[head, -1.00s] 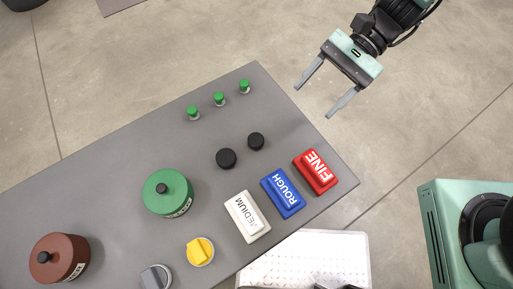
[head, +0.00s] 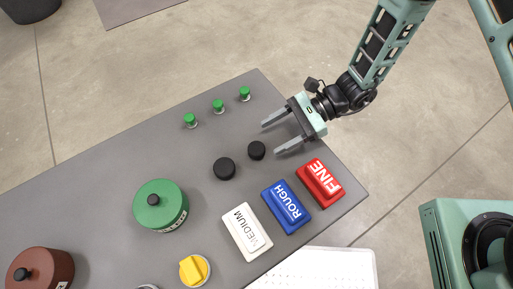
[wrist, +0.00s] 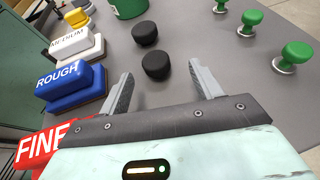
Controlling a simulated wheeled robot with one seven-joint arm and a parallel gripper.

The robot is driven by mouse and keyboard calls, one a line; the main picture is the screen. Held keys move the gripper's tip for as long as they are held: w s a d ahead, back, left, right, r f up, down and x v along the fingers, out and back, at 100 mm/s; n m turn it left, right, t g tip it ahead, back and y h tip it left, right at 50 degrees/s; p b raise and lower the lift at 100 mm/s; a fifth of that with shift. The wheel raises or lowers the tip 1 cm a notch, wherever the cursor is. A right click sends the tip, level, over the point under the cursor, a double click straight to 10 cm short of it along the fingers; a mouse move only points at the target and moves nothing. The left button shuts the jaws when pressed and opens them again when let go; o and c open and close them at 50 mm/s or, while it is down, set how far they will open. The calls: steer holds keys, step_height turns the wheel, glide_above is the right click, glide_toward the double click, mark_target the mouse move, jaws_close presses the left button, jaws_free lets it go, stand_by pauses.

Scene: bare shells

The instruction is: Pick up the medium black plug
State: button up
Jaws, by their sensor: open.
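Two round black plugs stand on the grey table. The larger black plug (head: 224,168) is to the left, and the smaller black plug (head: 257,150) is nearer my gripper. I cannot tell for certain from labels which is the medium one. My gripper (head: 270,139) is open and empty at the table's right end, its fingers pointing left toward the plugs. In the wrist view the nearer black plug (wrist: 156,65) shows just beyond and between the fingertips, and the other black plug (wrist: 145,33) stands behind it.
Several green knobs (head: 218,106) stand along the far edge. White MEDIUM (head: 247,232), blue ROUGH (head: 286,206) and red FINE (head: 319,183) blocks line the near side. A green lidded pot (head: 160,205), brown pot (head: 40,270) and yellow knob (head: 193,270) are left.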

mark_target(260, 146)
steer(key=shift+s+d+p+x, duration=0.1)
steer(key=shift+s+p+x, duration=0.05)
steer(key=shift+x, duration=1.5)
steer(key=shift+s+d+p+x, duration=0.1)
steer(key=shift+s+p+x, duration=0.05)
steer(key=shift+x, duration=1.45)
steer(key=shift+f, duration=0.1)
steer(key=c, duration=1.1)
